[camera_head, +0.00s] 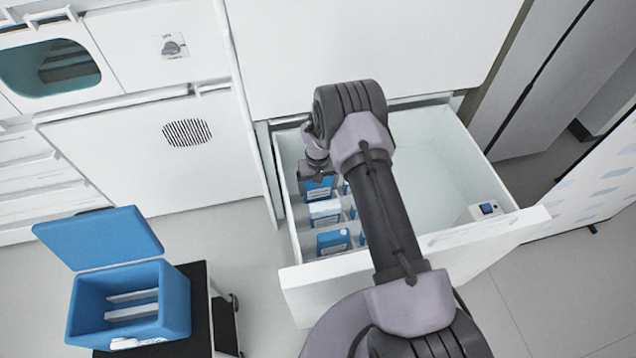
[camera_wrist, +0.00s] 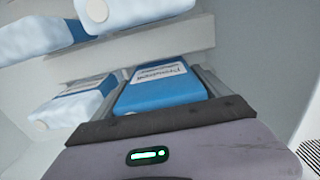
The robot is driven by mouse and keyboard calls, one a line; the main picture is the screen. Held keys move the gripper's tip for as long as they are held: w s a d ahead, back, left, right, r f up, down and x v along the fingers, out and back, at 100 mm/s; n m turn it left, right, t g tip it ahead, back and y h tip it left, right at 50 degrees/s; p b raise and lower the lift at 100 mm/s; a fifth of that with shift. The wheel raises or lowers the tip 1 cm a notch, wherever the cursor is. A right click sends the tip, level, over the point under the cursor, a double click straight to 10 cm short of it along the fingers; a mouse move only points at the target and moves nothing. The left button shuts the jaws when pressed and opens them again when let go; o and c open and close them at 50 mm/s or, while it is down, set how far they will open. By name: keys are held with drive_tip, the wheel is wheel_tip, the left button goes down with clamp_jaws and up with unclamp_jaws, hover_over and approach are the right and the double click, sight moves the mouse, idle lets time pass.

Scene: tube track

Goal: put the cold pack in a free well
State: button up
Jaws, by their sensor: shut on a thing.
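My gripper (camera_head: 316,172) reaches down into the open white drawer (camera_head: 445,150) and is shut on a blue cold pack (camera_head: 318,190) with a white label. In the wrist view the held cold pack (camera_wrist: 162,95) sits between the two fingers, its printed label facing the camera. Its lower end is hidden in both views, so I cannot tell if it touches the drawer floor. Other blue and white packs stand in the drawer, one (camera_head: 325,212) just in front and another (camera_head: 333,241) nearer the drawer front. The open blue cool box (camera_head: 175,300) has white dividers inside.
The cool box stands on a black cart (camera_head: 200,300) at the lower left, its lid (camera_head: 98,238) raised. A small white box with a blue top (camera_head: 487,209) lies at the drawer's right. The drawer's right side is mostly bare. My arm hides its middle.

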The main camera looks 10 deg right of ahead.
drive_tip(key=shift+f, duration=0.4)
drive_tip(key=shift+f, duration=0.35)
drive_tip(key=o, duration=1.4)
drive_tip(key=shift+c, duration=0.2)
wheel_tip(320, 180, up, 17)
drive_tip(key=p, duration=0.7)
drive_tip(key=shift+r, duration=0.2)
